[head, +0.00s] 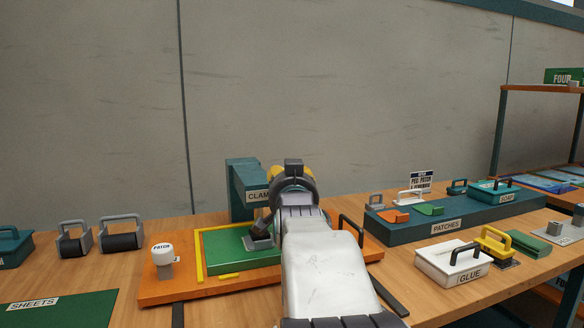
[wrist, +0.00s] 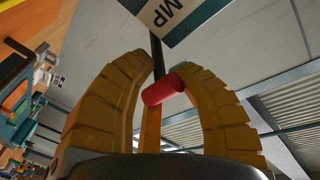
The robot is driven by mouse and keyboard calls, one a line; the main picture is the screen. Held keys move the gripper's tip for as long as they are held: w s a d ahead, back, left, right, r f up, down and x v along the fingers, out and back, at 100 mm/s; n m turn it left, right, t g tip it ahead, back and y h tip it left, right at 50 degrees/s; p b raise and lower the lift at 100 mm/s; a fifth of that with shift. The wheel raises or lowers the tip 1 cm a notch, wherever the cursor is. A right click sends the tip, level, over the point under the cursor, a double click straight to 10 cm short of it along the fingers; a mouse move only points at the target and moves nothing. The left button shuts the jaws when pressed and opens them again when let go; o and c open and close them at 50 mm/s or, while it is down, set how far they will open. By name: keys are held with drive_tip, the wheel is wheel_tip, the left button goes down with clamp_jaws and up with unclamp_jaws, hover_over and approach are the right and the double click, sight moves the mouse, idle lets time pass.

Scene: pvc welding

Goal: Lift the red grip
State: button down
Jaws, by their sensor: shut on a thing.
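The red grip (wrist: 163,89) is a short red cylinder between my two yellow fingers in the wrist view. My gripper (wrist: 162,70) is shut on it; a dark bar runs up behind it towards the clamp's label (wrist: 168,14). In the head view my gripper (head: 277,172) shows only as a bit of yellow beside the teal clamp (head: 240,172). My arm hides the red grip and most of the fingers there.
An orange board (head: 155,290) with a green sheet (head: 225,250) and a white patch knob (head: 162,254) lies under the clamp. Rollers (head: 121,240) stand left. The patches tray (head: 404,231) and glue box (head: 440,266) stand right. Bare wood shows in front.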

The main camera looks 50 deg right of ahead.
drive_tip(key=shift+w+a+r+y+p, duration=0.1)
drive_tip(key=shift+w+r+y+p, duration=0.35)
drive_tip(key=shift+r+p, duration=0.35)
drive_tip(key=shift+w+d+r+b, duration=0.25)
drive_tip(key=shift+w+r+b, duration=0.25)
drive_tip(key=shift+r, duration=0.15)
drive_tip(key=shift+w+d+r+b, duration=0.2)
drive_tip(key=shift+w+r+b, duration=0.2)
drive_tip(key=shift+r+b, duration=0.15)
drive_tip(key=c, duration=1.3)
unclamp_jaws()
drive_tip(key=shift+o, duration=0.7)
drive_tip(key=shift+w, duration=0.25)
drive_tip(key=shift+o, duration=1.3)
drive_tip(key=shift+a+f, duration=0.1)
drive_tip(key=shift+s, duration=0.15)
